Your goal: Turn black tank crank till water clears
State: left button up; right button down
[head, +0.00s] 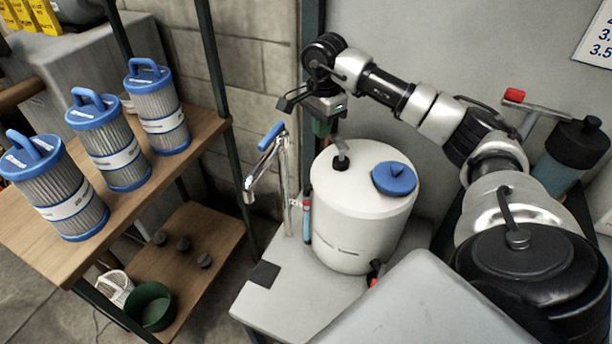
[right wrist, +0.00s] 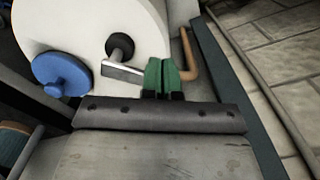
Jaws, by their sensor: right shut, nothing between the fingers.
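A white tank (head: 352,225) stands on a grey bench, with a blue cap (head: 394,178) on top. A crank with a black hub (head: 341,163) and a short metal arm sits on the tank top; the hub (right wrist: 120,46) and arm (right wrist: 122,72) also show in the right wrist view. My right gripper (head: 321,128) is above the tank's back left edge. Its green fingers (right wrist: 165,76) are shut and empty, close to the end of the crank arm; I cannot tell whether they touch it. My left gripper is out of view. No water is visible.
A metal tap with a blue handle (head: 271,137) stands left of the tank. A wooden shelf (head: 211,128) at left holds blue-capped filter cartridges (head: 158,112). A black-topped container (head: 566,158) and a red-ended metal bar (head: 515,96) are at right, behind my right arm.

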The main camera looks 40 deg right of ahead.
jog(key=shift+d, duration=0.55)
jog(key=shift+s+d, duration=0.1)
jog(key=shift+d, duration=0.3)
notch_tip(320, 180, up, 8)
jog(key=p, duration=0.6)
